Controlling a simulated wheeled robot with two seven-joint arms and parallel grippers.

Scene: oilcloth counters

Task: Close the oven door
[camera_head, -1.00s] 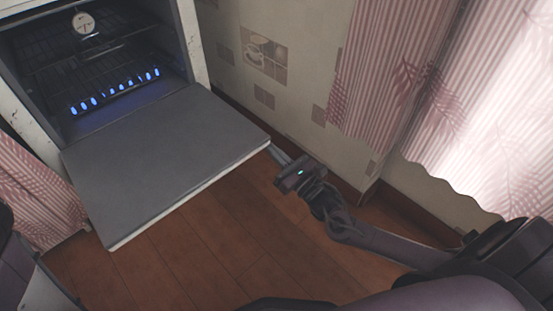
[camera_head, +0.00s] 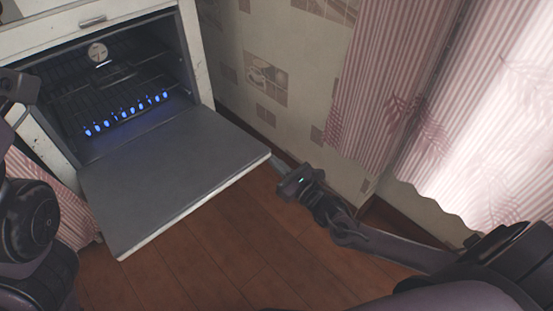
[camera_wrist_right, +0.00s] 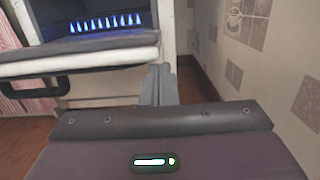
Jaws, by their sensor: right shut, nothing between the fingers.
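The oven door (camera_head: 175,172) hangs open, lowered to about level, with its grey inner face up. The oven (camera_head: 208,75) stands at the upper left with its cavity exposed. My right gripper (camera_head: 278,161) is shut and empty at the door's outer right corner; its fingertips look close to or just under the edge, and contact cannot be told. In the right wrist view its fingers (camera_wrist_right: 158,85) stand by the right end of the door's pale edge (camera_wrist_right: 85,52), with the dark handle (camera_wrist_right: 45,88) to the left. Dark parts of my left arm show at the left; its jaws are unclear.
Blue flames (camera_head: 125,112) burn inside the oven below wire racks. A papered wall (camera_head: 275,105) and pink striped curtains (camera_head: 400,95) close off the right side. The wooden floor (camera_head: 225,245) in front of the door is clear.

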